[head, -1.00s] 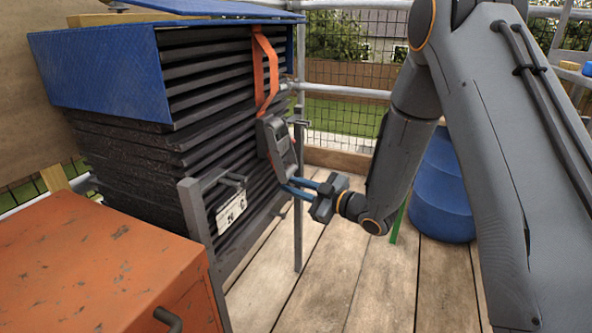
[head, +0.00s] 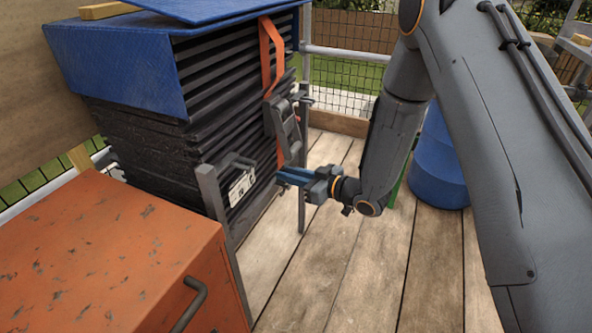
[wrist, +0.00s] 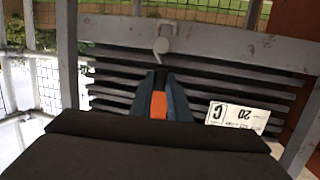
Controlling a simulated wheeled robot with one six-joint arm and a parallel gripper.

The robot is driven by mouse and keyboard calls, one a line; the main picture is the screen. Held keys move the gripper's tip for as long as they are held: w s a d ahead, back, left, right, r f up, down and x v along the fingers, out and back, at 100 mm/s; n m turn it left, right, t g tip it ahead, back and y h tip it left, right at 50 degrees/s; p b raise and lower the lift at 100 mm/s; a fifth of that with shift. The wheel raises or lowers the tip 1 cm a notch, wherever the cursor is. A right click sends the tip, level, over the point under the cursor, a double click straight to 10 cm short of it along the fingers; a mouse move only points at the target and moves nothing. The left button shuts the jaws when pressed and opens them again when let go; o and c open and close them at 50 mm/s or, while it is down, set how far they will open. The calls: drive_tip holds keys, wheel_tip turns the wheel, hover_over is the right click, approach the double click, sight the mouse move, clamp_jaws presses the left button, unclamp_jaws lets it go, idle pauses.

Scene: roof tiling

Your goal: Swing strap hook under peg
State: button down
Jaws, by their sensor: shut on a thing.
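An orange strap (head: 271,55) runs down the tile stack from under the blue cover to a dark ratchet buckle (head: 284,128). Below the buckle, a short orange length (head: 280,154) reaches down to my gripper (head: 282,179). My gripper's blue fingers are shut on an orange piece (wrist: 158,106) of the strap, which also shows between them in the wrist view. The strap's hook cannot be made out. A grey peg (wrist: 162,43) stands out from a grey rail (wrist: 215,43) in the wrist view, ahead of the fingertips and apart from them.
The dark tile stack (head: 150,140) stands in a grey frame with upright posts (head: 301,172). A white label (head: 241,186) is beside my gripper. An orange toolbox (head: 110,255) is front left and a blue barrel (head: 438,165) is right. The plank floor (head: 345,260) between is clear.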

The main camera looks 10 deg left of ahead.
drive_tip(key=shift+s+f, duration=0.1)
drive_tip(key=c, duration=1.7)
unclamp_jaws()
drive_tip(key=shift+o, duration=0.2)
drive_tip(key=p+v, duration=0.1)
drive_tip(key=v, duration=0.6)
drive_tip(key=shift+s+d+p, duration=0.2)
drive_tip(key=shift+d+p, duration=0.15)
drive_tip(key=shift+p, duration=0.05)
drive_tip(key=shift+w, duration=0.1)
